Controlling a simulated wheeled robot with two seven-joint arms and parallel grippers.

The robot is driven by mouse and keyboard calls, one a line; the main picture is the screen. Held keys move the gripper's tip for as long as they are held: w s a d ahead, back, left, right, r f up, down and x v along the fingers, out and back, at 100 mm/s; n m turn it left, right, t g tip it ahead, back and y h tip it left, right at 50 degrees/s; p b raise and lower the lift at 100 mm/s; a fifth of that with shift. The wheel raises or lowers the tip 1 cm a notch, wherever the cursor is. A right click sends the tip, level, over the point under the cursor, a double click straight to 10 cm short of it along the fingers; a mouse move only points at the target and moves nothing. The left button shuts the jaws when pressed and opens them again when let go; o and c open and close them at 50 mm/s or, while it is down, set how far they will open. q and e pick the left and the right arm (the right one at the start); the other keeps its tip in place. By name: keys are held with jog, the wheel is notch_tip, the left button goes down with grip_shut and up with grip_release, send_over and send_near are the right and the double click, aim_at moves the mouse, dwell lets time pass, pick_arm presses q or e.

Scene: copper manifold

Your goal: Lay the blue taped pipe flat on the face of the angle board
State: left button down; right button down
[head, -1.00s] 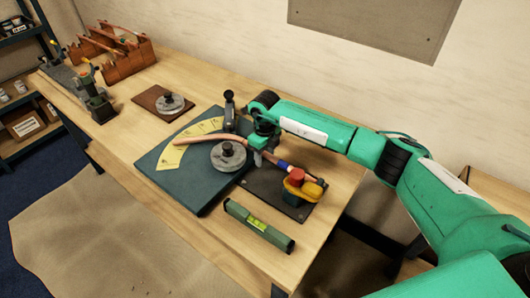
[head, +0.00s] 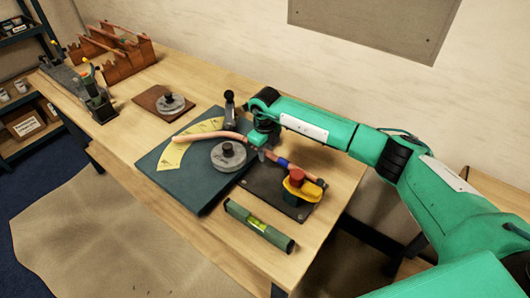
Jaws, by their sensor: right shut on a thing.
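The copper pipe with a blue tape band (head: 282,162) runs from over the yellow angle scale toward the red-topped yellow device at the right. It has a slight bend near my gripper. My right gripper (head: 259,143) is shut on the pipe near its middle and partly hides it. The dark teal angle board (head: 180,189) lies on the bench with a yellow fan-shaped scale (head: 170,156) on it. The pipe's left part is over this scale; I cannot tell whether it touches the board. My left gripper is not in view.
A round grey weight (head: 228,156) with a black knob sits on the board, close to the pipe. A black post (head: 230,108) stands behind. The red-and-yellow device (head: 300,187) is on a dark plate. A green level (head: 259,226) lies in front.

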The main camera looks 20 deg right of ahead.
jog(key=shift+r+p, duration=1.8)
jog(key=shift+r, duration=2.7)
jog(key=shift+f, duration=0.1)
